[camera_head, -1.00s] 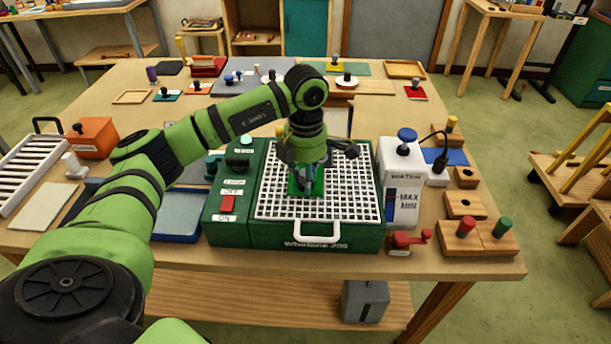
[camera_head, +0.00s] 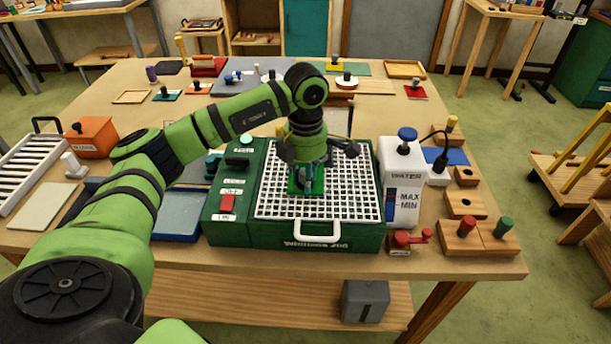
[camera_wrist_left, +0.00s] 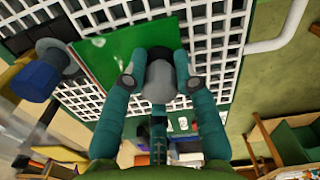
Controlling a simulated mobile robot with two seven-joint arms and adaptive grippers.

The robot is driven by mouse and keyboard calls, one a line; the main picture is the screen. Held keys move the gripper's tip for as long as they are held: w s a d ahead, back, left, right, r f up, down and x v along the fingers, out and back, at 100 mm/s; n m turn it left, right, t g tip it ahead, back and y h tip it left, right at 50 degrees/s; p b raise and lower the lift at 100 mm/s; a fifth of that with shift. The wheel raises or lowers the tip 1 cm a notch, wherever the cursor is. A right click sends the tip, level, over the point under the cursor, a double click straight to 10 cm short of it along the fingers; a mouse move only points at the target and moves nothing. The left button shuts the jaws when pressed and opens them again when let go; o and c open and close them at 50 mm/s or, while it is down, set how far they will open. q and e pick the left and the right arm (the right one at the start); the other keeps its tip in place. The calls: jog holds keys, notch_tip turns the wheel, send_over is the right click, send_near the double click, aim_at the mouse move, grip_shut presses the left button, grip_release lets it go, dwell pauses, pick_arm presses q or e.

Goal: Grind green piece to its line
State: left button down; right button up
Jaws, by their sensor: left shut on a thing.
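The green piece (camera_head: 309,187) is a small flat green plate with a grey knob (camera_wrist_left: 160,78). It is over the white grid (camera_head: 275,201) of the green grinder (camera_head: 275,237). My left gripper (camera_head: 305,170) points down with its teal fingers on both sides of the knob, shut on it. In the left wrist view the green piece (camera_wrist_left: 104,58) lies flat along the grid. I cannot tell whether it touches the grid. Its line and the grinding part are not clear to see. My right gripper is not in view.
A red switch (camera_head: 227,203) is on the grinder's left panel. The white water container (camera_head: 402,185) with a blue cap stands close to its right. A red crank (camera_head: 411,238) and wooden blocks (camera_head: 460,238) are farther right. A blue tray (camera_head: 178,226) is at left.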

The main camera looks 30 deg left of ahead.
aim_at(318, 181)
pick_arm(q)
jog(key=shift+w+a, duration=0.3)
jog(key=shift+w, duration=0.3)
dwell(0.3)
jog(key=shift+d, duration=0.1)
jog(key=shift+w+d, duration=0.75)
jog(key=shift+d, duration=0.35)
jog(key=shift+d, duration=0.1)
jog(key=shift+w+d+r, duration=0.1)
jog(key=shift+w+d, duration=0.65)
jog(key=shift+d, duration=0.3)
jog(key=shift+a, duration=0.1)
jog(key=shift+s+a, duration=0.8)
jog(key=shift+a, duration=0.3)
jog(key=shift+s+a+b, duration=0.2)
jog(key=shift+s+a, duration=0.15)
jog(key=shift+a, duration=0.3)
jog(key=shift+s+a+b, duration=0.2)
jog(key=shift+s+a, duration=0.1)
jog(key=shift+a, duration=0.3)
